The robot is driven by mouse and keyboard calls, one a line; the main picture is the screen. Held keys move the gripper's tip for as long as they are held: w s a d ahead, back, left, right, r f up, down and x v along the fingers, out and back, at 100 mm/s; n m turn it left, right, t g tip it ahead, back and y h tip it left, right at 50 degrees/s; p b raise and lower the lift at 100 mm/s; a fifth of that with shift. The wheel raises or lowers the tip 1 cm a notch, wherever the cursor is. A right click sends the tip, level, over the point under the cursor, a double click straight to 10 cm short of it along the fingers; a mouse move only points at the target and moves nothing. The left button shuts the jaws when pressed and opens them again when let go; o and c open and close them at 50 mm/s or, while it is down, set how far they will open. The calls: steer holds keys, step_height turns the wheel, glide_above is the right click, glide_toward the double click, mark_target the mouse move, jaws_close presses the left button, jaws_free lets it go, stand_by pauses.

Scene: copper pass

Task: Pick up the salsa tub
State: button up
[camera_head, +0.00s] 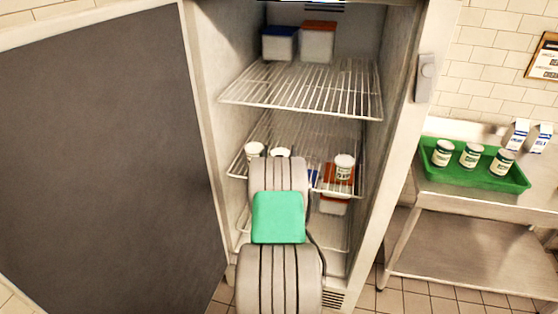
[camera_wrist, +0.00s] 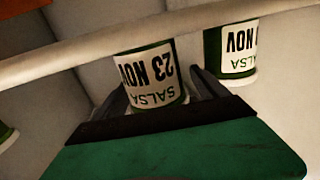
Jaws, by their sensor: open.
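A second salsa tub (camera_wrist: 232,55) stands close by on the right, outside the fingers. In the head view white tubs show on the middle fridge shelf, at the left (camera_head: 254,149), just behind my arm (camera_head: 281,153) and at the right (camera_head: 344,160). My arm hides the gripper there.
A pale shelf bar (camera_wrist: 100,45) crosses the wrist view in front of the tubs. The fridge door (camera_head: 100,150) stands open at left. Lidded boxes (camera_head: 318,42) sit on the upper wire shelf (camera_head: 305,92). A green tray (camera_head: 460,175) with three tubs is on the steel counter at right.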

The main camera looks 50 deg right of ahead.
steer(key=shift+r, duration=0.1)
steer(key=c, duration=1.5)
